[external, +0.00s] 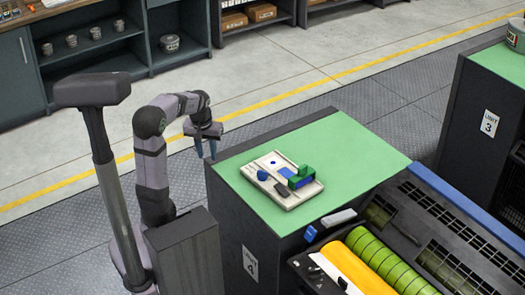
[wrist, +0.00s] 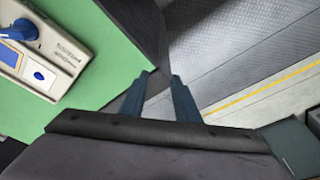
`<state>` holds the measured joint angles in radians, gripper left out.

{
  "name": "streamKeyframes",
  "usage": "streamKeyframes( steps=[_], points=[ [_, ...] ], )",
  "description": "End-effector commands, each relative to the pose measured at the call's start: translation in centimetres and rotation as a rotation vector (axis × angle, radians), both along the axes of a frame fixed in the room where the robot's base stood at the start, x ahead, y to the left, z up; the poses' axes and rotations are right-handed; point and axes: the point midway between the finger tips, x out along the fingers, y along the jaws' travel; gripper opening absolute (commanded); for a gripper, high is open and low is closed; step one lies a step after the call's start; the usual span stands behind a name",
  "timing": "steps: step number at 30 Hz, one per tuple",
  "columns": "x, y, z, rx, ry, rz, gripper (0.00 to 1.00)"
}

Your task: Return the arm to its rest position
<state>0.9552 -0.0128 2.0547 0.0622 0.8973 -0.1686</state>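My gripper (external: 206,150) hangs in the air just off the left edge of the green-topped cabinet in the external view, with its fingers pointing down. In the wrist view my gripper (wrist: 160,88) shows two dark blue fingers apart, with nothing between them. My arm is bent, with its upper part rising from the base and its forearm reaching right. Below the fingers in the wrist view are the cabinet's dark edge and the grey floor.
The green cabinet top (external: 370,155) carries a pale tray unit (external: 268,197) with blue and green parts; this unit (wrist: 60,55) also shows in the wrist view. A machine with yellow and green rollers (external: 385,262) stands in front. A dark post is left of my arm. Floor behind is clear.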

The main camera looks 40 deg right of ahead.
Motion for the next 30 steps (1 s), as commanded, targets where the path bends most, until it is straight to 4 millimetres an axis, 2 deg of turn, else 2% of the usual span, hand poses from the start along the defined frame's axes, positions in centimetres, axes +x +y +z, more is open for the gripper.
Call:
streamKeyframes(
  steps=[1,6,11,15,18,21,25,30],
  points=[
    [1.6,2.8,-0.9,0.014,0.014,0.076,0.29],
    [4.3,11.3,-3.8,0.045,0.059,0.286,0.29],
    [4.3,18.9,-6.4,0.062,0.109,0.484,0.29],
    [2.9,24.0,-8.2,0.068,0.151,0.633,0.29],
    [1.7,26.5,-9.1,0.067,0.174,0.714,0.29],
    [0.7,28.1,-9.8,0.066,0.191,0.772,0.29],
    [0.0,29.1,-10.2,0.064,0.202,0.81,0.29],
    [-0.3,29.3,-10.3,0.064,0.205,0.82,0.29]
  ],
)
